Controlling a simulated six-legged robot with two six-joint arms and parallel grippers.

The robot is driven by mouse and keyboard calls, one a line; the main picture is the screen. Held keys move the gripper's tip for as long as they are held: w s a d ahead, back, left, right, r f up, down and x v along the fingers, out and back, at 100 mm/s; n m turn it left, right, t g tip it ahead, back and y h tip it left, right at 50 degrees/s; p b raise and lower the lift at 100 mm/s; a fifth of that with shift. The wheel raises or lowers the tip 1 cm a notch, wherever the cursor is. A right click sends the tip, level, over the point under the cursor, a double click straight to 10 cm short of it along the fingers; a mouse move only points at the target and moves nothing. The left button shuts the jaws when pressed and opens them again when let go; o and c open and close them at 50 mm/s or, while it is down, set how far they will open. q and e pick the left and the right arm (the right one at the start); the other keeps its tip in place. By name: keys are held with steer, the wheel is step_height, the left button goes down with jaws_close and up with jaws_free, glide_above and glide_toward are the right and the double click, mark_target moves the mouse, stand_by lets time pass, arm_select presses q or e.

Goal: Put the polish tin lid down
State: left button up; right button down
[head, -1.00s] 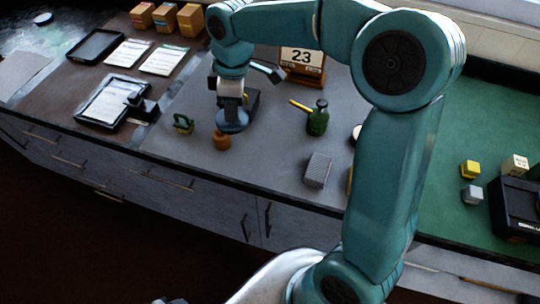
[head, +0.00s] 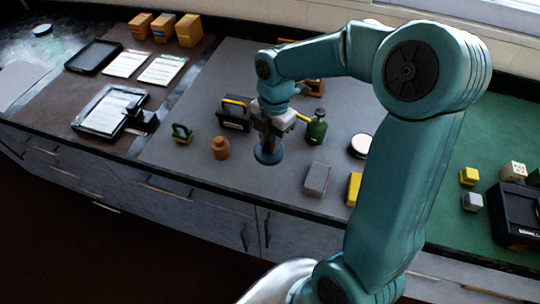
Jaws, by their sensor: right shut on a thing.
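The blue round polish tin lid (head: 268,155) is held flat under my right gripper (head: 268,142), over the grey mat in the middle of the desk. My right gripper is shut on it; the fingertips are small and partly hidden by the wrist. I cannot tell whether the lid touches the mat or hangs just above it. A round tin with a pale top (head: 360,146) stands to the right, partly behind my right arm; I cannot tell whether it is the polish tin. My left gripper is not in view.
A brown jar (head: 220,148) and a green item (head: 182,133) stand left of the lid. A black box with a yellow handle (head: 234,114) is behind it. A green bottle (head: 316,128), grey block (head: 317,179) and yellow block (head: 354,189) are right. Bare mat lies around the lid.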

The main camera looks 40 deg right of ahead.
mark_target(269, 167)
step_height(269, 167, down, 7)
steer(key=shift+f, duration=0.1)
stand_by(0.3)
steer(key=shift+f, duration=0.2)
steer(key=c, duration=1)
jaws_free()
steer(key=shift+r, duration=0.1)
steer(key=r, duration=0.4)
steer(key=d+r, duration=0.1)
steer(key=r, duration=0.7)
steer(key=shift+w+d+r, duration=0.1)
steer(key=shift+d+r, duration=0.05)
